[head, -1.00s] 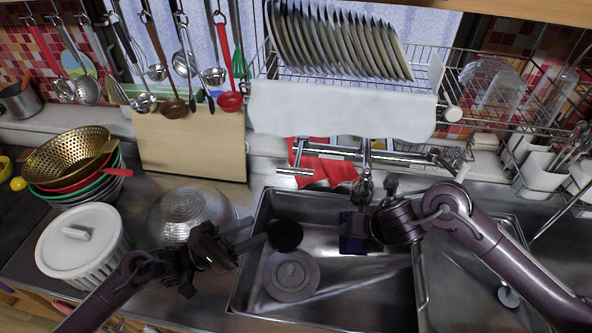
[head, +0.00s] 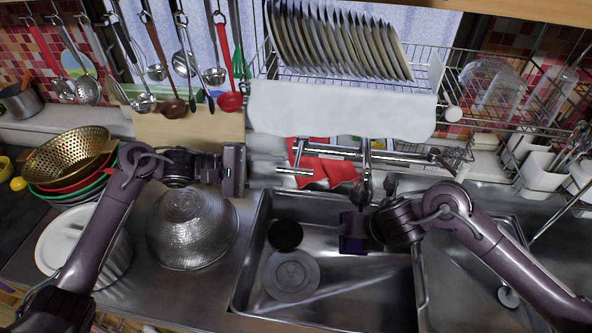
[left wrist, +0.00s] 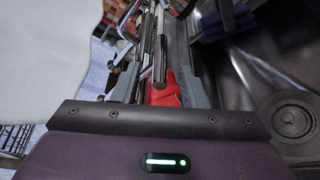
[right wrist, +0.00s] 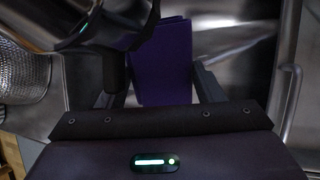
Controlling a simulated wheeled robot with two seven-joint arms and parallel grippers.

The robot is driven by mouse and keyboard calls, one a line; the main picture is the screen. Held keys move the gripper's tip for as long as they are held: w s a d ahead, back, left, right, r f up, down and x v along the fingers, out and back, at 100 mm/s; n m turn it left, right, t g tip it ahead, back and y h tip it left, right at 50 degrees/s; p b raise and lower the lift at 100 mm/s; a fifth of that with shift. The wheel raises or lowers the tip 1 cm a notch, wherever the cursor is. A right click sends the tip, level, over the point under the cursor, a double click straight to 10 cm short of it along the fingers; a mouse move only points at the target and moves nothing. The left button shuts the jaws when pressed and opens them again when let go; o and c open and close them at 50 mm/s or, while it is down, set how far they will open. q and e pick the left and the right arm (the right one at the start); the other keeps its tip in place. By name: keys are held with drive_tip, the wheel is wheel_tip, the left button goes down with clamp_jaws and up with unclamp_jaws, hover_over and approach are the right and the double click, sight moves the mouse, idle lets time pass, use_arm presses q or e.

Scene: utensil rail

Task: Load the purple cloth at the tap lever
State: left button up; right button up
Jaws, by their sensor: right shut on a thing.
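The chrome tap (head: 365,158) stands behind the sink, with a lever-like bar (head: 295,172) sticking out at its left. My left gripper (head: 270,171) is open and empty just left of that bar, its fingers pointing right. In the left wrist view chrome bars (left wrist: 160,55) show ahead between the fingers. My right gripper (head: 352,236) is shut on the purple cloth (right wrist: 165,60) above the sink, below the tap. The cloth is mostly hidden by the gripper in the head view.
A red cloth (head: 325,168) lies behind the tap. A white cloth (head: 342,108) hangs from the dish rack above the tap.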

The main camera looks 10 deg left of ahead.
sight(286, 171)
use_arm(q)
drive_tip(key=x, duration=0.5)
drive_tip(key=shift+w+d+f, duration=0.1)
drive_tip(key=shift+d, duration=0.25)
clamp_jaws()
